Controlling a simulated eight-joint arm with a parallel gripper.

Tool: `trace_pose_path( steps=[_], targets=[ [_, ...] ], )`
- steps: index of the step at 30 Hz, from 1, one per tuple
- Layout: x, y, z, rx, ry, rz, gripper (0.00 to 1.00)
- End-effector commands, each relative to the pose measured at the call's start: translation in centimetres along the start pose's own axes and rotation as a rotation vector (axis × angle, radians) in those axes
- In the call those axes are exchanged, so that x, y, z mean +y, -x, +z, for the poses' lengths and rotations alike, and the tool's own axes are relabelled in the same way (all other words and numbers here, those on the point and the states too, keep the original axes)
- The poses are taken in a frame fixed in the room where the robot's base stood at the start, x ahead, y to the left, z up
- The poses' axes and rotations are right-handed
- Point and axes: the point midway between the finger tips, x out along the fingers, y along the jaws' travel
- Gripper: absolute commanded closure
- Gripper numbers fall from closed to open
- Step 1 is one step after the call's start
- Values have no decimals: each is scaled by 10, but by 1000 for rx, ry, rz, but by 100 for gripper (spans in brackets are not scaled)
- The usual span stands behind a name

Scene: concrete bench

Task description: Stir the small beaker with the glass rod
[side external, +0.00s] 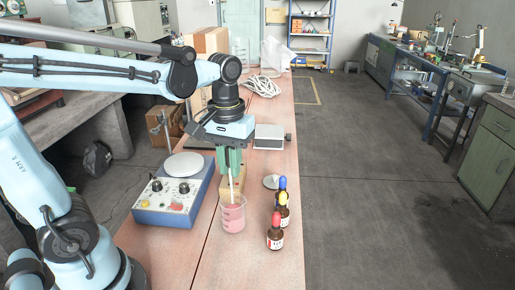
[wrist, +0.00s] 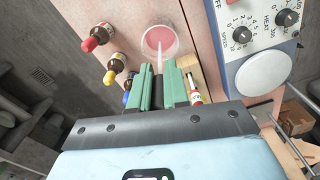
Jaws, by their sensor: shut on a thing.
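In the wrist view the rod (wrist: 159,66) reaches from between the fingers into the beaker. Whether its tip touches the beaker's bottom cannot be seen.
Brown bottles with red (side external: 275,237), yellow (side external: 282,212) and blue caps stand close right of the beaker. A blue hotplate (side external: 150,217) is at left. A wooden block (side external: 240,182) sits behind the beaker.

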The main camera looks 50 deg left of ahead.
Motion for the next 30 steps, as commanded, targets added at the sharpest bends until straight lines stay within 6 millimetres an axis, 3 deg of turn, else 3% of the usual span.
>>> trace_pose_path(
  steps=[18,30],
  targets=[
    [0,38,0,0,0,0,100],
    [0,40,0,0,0,0,100]
  ],
)
